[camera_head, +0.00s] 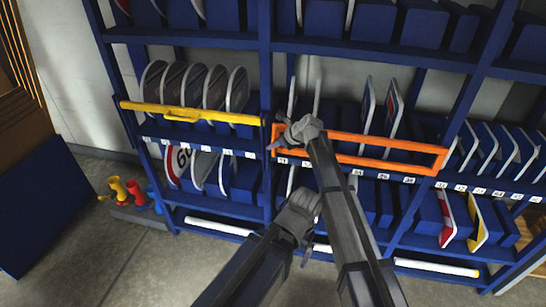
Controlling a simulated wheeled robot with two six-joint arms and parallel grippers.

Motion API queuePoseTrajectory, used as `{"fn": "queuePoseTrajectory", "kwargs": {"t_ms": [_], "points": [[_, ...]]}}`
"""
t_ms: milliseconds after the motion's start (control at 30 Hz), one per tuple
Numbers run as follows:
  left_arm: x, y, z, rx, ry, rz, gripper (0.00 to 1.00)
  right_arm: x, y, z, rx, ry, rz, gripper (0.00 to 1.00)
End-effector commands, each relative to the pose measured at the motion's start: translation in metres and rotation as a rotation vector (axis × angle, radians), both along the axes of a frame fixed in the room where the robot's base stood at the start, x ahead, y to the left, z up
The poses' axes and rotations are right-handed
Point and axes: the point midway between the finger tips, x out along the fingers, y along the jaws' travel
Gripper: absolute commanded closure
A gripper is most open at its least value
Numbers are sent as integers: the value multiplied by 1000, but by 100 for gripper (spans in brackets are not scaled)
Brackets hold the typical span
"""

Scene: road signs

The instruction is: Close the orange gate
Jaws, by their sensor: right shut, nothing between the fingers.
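The orange gate (400,143) is a long rectangular frame. It spans the front of the middle bay of the blue rack, from near the left post to near the right post. I cannot tell whether it sits flush with the rack. My right gripper (280,140) is at the gate's left end, shut with nothing between its fingers. It overlaps the gate's left end in the picture; contact is unclear. My left arm comes in from the bottom, and its end (304,235) is below the gate, partly behind the right arm. Its fingers are not clear.
A yellow gate (225,116) crosses the left bay. Signs stand in slots above and below, including a red-edged sign (447,222) and a yellow sign (477,225) at lower right. Yellow and red objects (120,188) stand at left. Grey floor (90,260) is clear in front.

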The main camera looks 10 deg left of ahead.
Motion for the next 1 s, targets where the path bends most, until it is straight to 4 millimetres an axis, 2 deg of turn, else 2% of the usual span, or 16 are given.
{"fn": "queuePoseTrajectory", "kwargs": {"t_ms": [33, 200, 633, 867, 1000], "points": [[0, 0, 0, 0, 0, 0, 6, 8, 1, 0, 0, 0, 0, 100], [0, 0, 0, 0, 0, 0, 6, 16, 2, 0, 0, 0, 0, 100], [0, 0, 0, 0, 0, 0, 6, 20, 2, 1, 2, -5, -4, 100], [0, 0, 1, 0, 0, 0, 6, 15, -3, 1, 1, -4, -4, 100], [0, 0, 1, 0, 0, 0, 6, 1, -14, 1, 1, -1, -2, 100]]}}
